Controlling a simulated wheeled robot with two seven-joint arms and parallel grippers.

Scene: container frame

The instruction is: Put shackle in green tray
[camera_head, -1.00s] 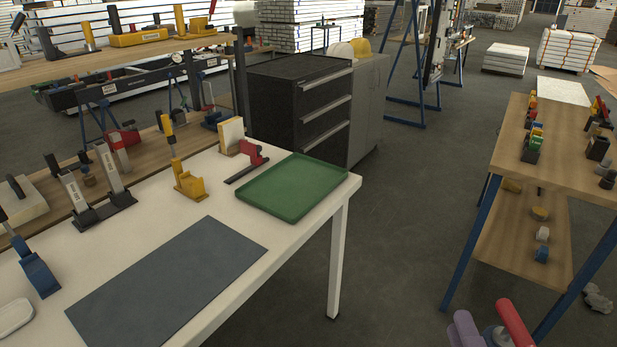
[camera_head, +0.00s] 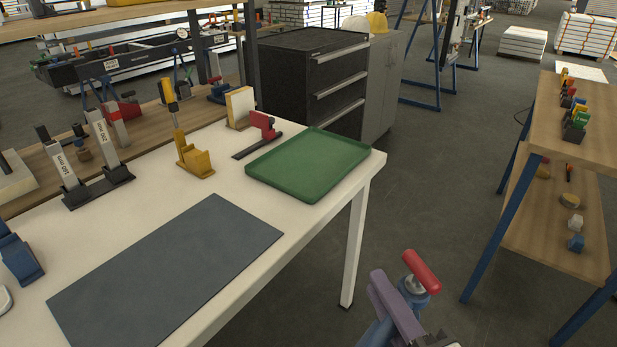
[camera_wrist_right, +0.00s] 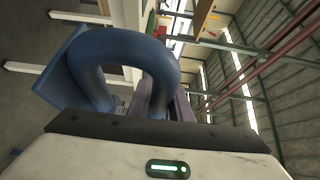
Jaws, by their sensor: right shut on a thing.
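The shackle is a thick blue U-shaped piece (camera_head: 413,287) at the bottom of the head view, right of the white table, with a red bar (camera_head: 421,271) at its top. Its blue bow fills the near part of the right wrist view (camera_wrist_right: 125,47). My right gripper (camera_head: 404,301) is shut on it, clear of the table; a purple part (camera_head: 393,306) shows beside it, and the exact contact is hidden. The green tray (camera_head: 308,163) lies flat and empty at the table's far right corner, up and left of the shackle. My left gripper is not in view.
The white table (camera_head: 225,182) also holds a grey mat (camera_head: 165,270), a yellow clamp (camera_head: 190,158) and a red-and-black tool (camera_head: 262,130) close beside the tray. A wooden bench (camera_head: 570,130) stands at right. Open floor lies between table and bench.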

